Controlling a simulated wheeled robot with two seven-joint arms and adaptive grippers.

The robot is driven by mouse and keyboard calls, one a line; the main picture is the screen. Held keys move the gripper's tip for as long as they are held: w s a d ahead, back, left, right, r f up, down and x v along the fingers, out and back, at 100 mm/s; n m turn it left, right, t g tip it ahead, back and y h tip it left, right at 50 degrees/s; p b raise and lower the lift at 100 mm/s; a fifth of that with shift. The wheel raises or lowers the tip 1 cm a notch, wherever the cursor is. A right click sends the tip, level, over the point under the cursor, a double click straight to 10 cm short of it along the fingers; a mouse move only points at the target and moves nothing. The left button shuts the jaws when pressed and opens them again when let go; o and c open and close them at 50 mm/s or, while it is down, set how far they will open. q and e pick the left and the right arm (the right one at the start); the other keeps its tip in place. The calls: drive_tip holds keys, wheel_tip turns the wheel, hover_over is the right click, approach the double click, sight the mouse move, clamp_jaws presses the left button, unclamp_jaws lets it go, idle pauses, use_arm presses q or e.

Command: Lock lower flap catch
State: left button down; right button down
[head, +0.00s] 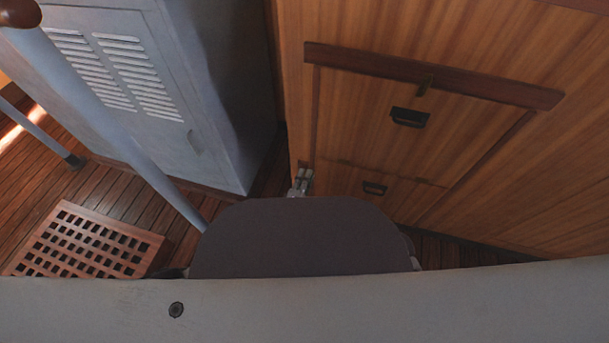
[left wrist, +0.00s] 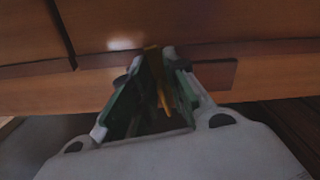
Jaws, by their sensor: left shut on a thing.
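The lower flap (head: 410,195) is a wooden panel low in the cabinet with a dark recessed pull (head: 374,188); it appears closed. My left gripper (head: 301,180) is at the left edge of this panel in the head view, its body mostly hidden behind my own dark body part. In the left wrist view my left gripper (left wrist: 158,62) has its green-lined fingers on either side of a narrow brass catch (left wrist: 154,70) and is shut on it. The catch stands close against the wood, its base partly hidden by the fingers. My right gripper is not in view.
A grey locker (head: 150,80) stands left. A wooden grating (head: 85,243) and a grey pole (head: 140,155) are nearer left.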

use_arm(q)
drive_tip(key=shift+f+m+p, duration=0.25)
drive_tip(key=shift+m+p, duration=0.05)
drive_tip(key=shift+m, duration=0.9)
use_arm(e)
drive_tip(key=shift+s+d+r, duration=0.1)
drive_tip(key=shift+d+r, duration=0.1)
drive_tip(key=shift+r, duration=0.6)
use_arm(q)
drive_tip(key=c, duration=1.7)
unclamp_jaws()
drive_tip(key=shift+o, duration=0.2)
drive_tip(key=shift+r, duration=0.15)
